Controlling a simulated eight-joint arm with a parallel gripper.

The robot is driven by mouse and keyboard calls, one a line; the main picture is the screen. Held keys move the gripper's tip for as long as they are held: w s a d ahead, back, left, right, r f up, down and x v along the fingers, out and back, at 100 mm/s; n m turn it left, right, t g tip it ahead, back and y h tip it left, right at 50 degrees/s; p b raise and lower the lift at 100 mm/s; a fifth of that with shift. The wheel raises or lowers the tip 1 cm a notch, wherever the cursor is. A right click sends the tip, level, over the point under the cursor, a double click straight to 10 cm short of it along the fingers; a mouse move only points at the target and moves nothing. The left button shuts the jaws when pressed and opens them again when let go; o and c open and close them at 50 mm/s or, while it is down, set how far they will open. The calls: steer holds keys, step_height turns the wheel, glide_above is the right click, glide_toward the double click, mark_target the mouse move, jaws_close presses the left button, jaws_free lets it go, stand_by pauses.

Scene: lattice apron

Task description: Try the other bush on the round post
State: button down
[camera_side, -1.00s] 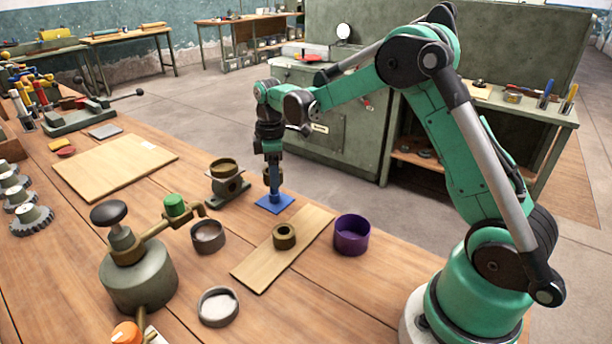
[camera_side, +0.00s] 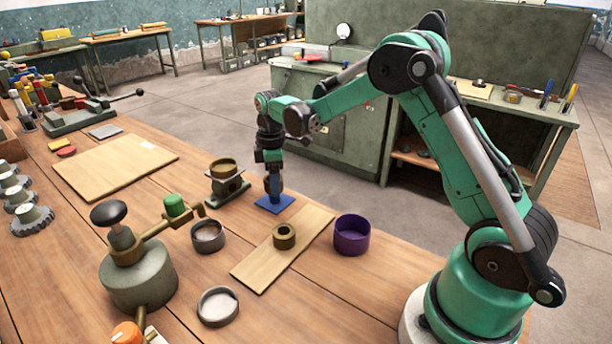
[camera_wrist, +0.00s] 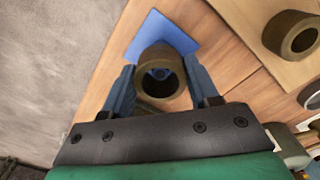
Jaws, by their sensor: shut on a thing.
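My gripper (camera_wrist: 159,88) is shut on a bronze bush (camera_wrist: 154,58), one finger on each side. It is low over the blue square plate (camera_side: 268,206) with the round post, near the far edge of the bench. In the wrist view the blue post top (camera_wrist: 160,74) shows inside the bush's bore, so the bush is in line with the post. The fingers hide the bush's lower end in the side view, and I cannot tell how far down the post it is. Another bronze bush (camera_side: 284,232) stands on a light wooden board (camera_side: 262,265); it also shows in the wrist view (camera_wrist: 285,27).
A purple cup (camera_side: 351,243) stands right of the board. A grey-green block with a bronze ring (camera_side: 226,184) stands just left of the plate. Round dishes (camera_side: 208,242) and a grey pot with a black knob (camera_side: 138,276) are nearer.

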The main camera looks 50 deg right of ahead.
steer(key=shift+f, duration=0.2)
stand_by(0.3)
steer(key=shift+c, duration=0.7)
jaws_free()
